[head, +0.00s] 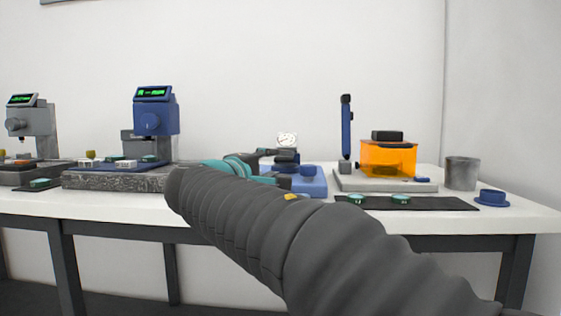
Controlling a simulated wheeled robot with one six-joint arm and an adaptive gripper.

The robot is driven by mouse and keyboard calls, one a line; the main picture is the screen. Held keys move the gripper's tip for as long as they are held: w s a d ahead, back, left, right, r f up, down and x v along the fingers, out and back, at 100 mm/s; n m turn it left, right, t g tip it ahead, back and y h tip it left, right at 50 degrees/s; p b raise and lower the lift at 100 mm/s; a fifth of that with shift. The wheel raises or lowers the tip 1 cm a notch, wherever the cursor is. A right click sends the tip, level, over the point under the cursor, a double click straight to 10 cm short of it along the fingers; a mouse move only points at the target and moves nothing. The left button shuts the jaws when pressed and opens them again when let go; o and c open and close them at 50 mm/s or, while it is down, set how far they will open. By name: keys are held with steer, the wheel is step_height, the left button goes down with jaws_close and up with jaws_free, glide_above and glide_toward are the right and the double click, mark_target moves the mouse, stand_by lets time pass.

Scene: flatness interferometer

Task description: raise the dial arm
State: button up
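A round white dial (287,140) shows near the middle of the head view, above a dark piece that may be the dial arm. Below it is a blue base (316,185) on the table. My gripper (289,167), teal with dark fingers, reaches in from the left in front of this device. Its two fingers are spread, one above the other, with the dark piece seen between or behind them. I cannot tell whether they touch it. My dark ribbed arm hides part of the blue base and the table front.
A white table (520,216) runs across the view. On the right are an orange box (388,160), a blue upright post (346,128), a grey cup (461,174) and a blue ring-like part (491,198). On the left stand a blue instrument (155,118) and a grey instrument (40,122).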

mark_target(281, 160)
steer(key=shift+x, duration=2.75)
steer(key=shift+r, duration=0.1)
jaws_close()
